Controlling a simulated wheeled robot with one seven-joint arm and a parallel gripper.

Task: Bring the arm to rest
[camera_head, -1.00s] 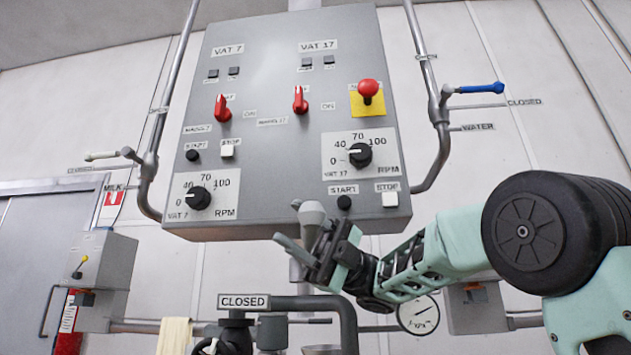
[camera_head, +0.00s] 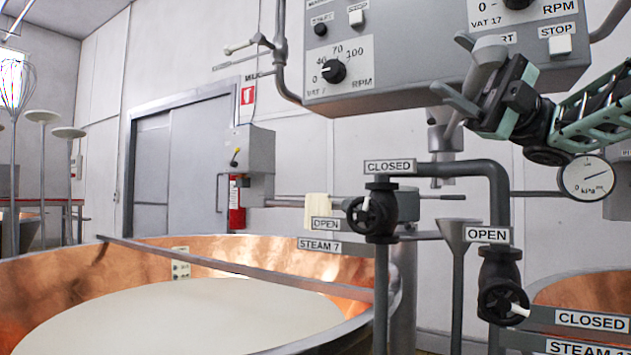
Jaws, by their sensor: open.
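My gripper (camera_head: 450,92) is at the upper right of the head view, its fingers apart and nothing between them. It is held in front of the lower part of the grey control panel (camera_head: 415,78). The arm comes in from the right edge, and its upper links are out of view. From this one view I cannot tell how far the fingers are from the panel.
A copper vat (camera_head: 70,275) with pale liquid (camera_head: 190,318) fills the lower left. Black steam valves (camera_head: 372,212) and (camera_head: 502,300) stand on pipes below my gripper. A pressure gauge (camera_head: 587,177) is at the right. A grey door (camera_head: 180,160) is behind.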

